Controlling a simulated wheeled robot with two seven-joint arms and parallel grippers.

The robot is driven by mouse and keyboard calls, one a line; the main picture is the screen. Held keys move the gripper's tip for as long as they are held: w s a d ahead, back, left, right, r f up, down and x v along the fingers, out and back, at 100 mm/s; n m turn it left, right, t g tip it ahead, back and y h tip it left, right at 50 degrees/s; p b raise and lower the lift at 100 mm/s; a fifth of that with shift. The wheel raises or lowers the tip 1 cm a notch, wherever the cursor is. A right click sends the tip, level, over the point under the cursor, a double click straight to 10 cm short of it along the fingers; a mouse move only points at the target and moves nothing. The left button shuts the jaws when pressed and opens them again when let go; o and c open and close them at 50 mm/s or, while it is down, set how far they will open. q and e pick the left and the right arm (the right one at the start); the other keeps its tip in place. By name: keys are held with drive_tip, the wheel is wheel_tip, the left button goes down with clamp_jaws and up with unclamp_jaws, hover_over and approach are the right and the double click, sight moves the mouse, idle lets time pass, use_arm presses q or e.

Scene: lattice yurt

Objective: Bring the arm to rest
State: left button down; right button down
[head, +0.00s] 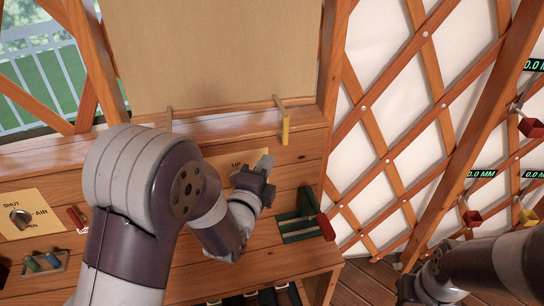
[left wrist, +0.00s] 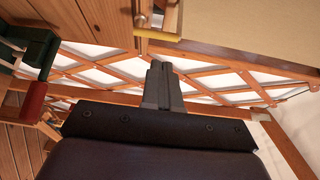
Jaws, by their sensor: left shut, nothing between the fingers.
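My left arm reaches in from the left in the head view and bends in front of the wooden panel. My left gripper (head: 266,166) is shut and empty, its fingertips close in front of the panel beside a label reading "UP". In the left wrist view the gripper's two fingers (left wrist: 162,85) lie together with nothing between them. My right arm (head: 470,270) shows at the lower right of the head view. Whether its gripper is open or shut is not clear.
A yellow-handled lever (head: 285,128) is just above the left gripper. A green bracket with a red handle (head: 325,226) is to its right. An air valve plate (head: 30,213) is at far left. Gauges with red blocks (head: 473,218) hang on the right lattice.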

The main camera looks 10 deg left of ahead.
use_arm(q)
drive_tip(key=s+a+f+n+g+y, duration=0.1)
drive_tip(key=s+f+n+g, duration=0.95)
drive_tip(key=f, duration=0.25)
drive_tip(key=s+a+n+g, duration=0.2)
drive_tip(key=s+n+g, duration=0.4)
drive_tip(key=s+n, duration=0.2)
drive_tip(key=shift+s+r+y, duration=0.3)
drive_tip(key=shift+s+r, duration=0.15)
drive_tip(key=shift+s, duration=0.35)
drive_tip(key=shift+n, duration=0.25)
